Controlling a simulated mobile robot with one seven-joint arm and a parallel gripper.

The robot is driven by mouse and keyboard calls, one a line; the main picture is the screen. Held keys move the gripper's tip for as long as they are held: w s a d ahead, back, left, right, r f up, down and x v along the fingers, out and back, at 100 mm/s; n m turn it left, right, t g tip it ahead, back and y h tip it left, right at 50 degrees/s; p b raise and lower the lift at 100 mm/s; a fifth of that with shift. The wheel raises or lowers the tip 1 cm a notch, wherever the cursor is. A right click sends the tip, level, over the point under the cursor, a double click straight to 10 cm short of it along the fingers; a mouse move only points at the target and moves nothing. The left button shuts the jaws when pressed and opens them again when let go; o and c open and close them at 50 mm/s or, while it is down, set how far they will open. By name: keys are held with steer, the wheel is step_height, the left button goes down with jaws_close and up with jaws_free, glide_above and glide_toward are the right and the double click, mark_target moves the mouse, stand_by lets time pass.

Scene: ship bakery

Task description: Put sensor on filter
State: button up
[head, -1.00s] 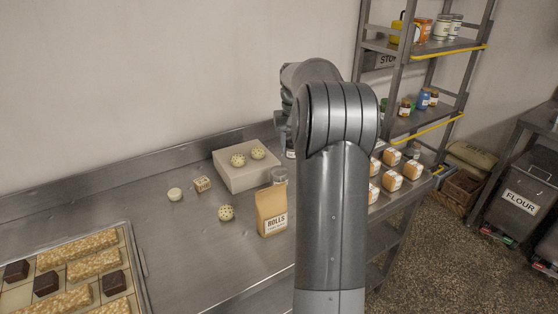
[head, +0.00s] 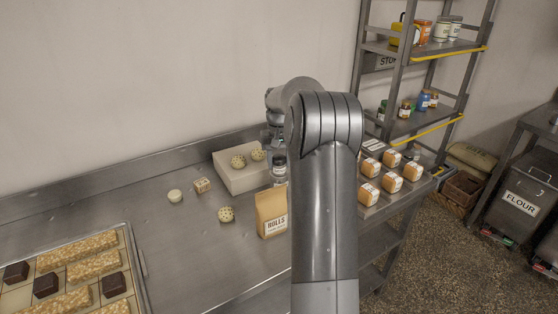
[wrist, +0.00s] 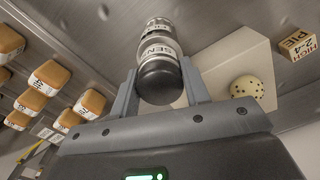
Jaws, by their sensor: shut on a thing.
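In the wrist view my gripper (wrist: 159,72) is shut on the sensor (wrist: 158,49), a silver cylinder with a "SENS" label and a black rounded end towards me. Another silver-grey cylindrical piece, seemingly the filter (wrist: 157,23), shows straight beyond it, in line. I cannot tell whether the two touch. In the head view the small grey filter (head: 280,179) stands on the counter beside the pale box, and the sensor (head: 278,158) appears right above it. My arm hides most of the gripper there.
The pale box (head: 243,180) with two speckled balls stands close on the left of the filter. A "ROLLS" bag (head: 271,214) stands in front. Several orange wrapped loaves (head: 391,182) lie to the right. A small block (head: 202,185) and a speckled ball (head: 226,214) lie left.

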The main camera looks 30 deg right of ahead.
mark_target(279, 156)
steer(key=o, duration=1.1)
steer(key=shift+r, duration=0.1)
step_height(279, 156, up, 11)
steer(key=shift+r, duration=0.1)
steer(key=s+a+r+n+t+h, duration=0.1)
steer(key=s+a+r, duration=0.3)
steer(key=s+a, duration=0.4)
steer(key=s+a+r+n+t, duration=0.1)
steer(key=s+a+r, duration=0.2)
steer(key=s+a, duration=0.5)
steer(key=s+a+f+n+t, duration=0.1)
steer(key=s+a+f, duration=0.1)
steer(key=s+a, duration=0.2)
steer(key=s+a+f+t, duration=0.1)
steer(key=s+a+f, duration=0.2)
steer(key=s, duration=0.4)
steer(key=s+a+f+n+t+y, duration=0.1)
steer(key=s+a+f, duration=0.2)
steer(key=s+a, duration=0.2)
steer(key=shift+s+n+t, duration=0.3)
steer(key=shift+s, duration=0.45)
